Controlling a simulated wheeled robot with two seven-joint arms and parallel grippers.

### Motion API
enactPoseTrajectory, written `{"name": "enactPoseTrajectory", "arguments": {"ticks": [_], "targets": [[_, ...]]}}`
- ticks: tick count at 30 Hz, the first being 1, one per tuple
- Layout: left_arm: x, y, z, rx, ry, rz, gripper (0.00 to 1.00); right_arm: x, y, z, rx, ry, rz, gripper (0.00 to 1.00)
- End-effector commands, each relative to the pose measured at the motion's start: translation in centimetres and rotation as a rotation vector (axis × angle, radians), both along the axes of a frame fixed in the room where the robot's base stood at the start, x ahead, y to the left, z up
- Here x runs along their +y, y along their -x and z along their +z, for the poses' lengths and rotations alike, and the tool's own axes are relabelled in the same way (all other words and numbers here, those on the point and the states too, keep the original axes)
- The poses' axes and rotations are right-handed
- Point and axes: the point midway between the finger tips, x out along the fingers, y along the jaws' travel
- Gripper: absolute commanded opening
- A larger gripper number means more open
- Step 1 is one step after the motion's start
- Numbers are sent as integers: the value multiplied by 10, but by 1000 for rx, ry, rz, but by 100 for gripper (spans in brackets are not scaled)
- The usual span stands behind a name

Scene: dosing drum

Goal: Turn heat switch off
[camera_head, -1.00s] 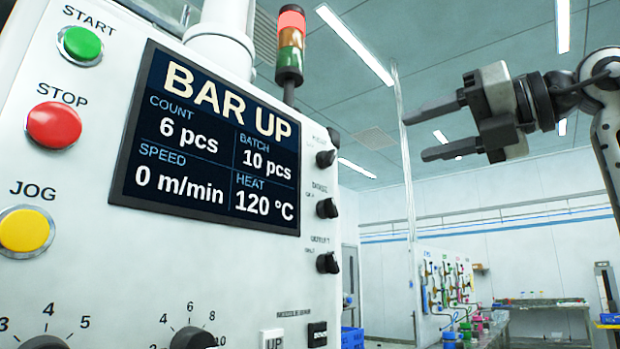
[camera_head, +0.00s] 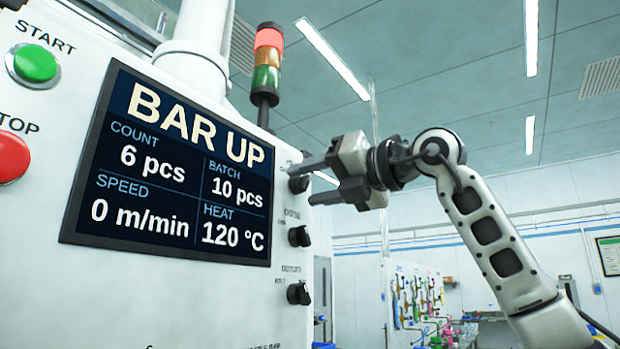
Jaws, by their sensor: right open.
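A column of three black rotary switches runs down the right edge of the white panel: the top switch (camera_head: 299,183), the middle switch (camera_head: 300,236) and the lower switch (camera_head: 299,293). Their labels are too small to read surely, and the top one's is largely hidden, so I cannot tell which is the heat switch. The display (camera_head: 178,170) reads HEAT 120 °C. My right gripper (camera_head: 306,183) is open, its two fingers pointing left, one above and one below the top switch in the picture. I cannot tell whether they touch it. My left gripper is out of view.
A green START button (camera_head: 36,63) and a red STOP button (camera_head: 10,157) sit on the panel's left part. A signal tower (camera_head: 267,70) with its red top lit stands behind the panel. A bench and wall rack (camera_head: 418,298) are far behind; the space right of the panel is open.

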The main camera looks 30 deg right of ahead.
Motion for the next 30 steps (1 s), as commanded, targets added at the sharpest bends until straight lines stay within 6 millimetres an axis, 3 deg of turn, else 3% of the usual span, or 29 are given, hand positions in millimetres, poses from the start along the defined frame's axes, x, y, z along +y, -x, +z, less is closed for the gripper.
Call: {"name": "enactPoseTrajectory", "arguments": {"ticks": [12,17,30], "targets": [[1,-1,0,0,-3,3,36,3,-8,0,0,0,0,50],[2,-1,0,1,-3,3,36,3,-8,0,0,0,0,5],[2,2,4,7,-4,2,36,2,-8,0,-25,65,0,6]]}}
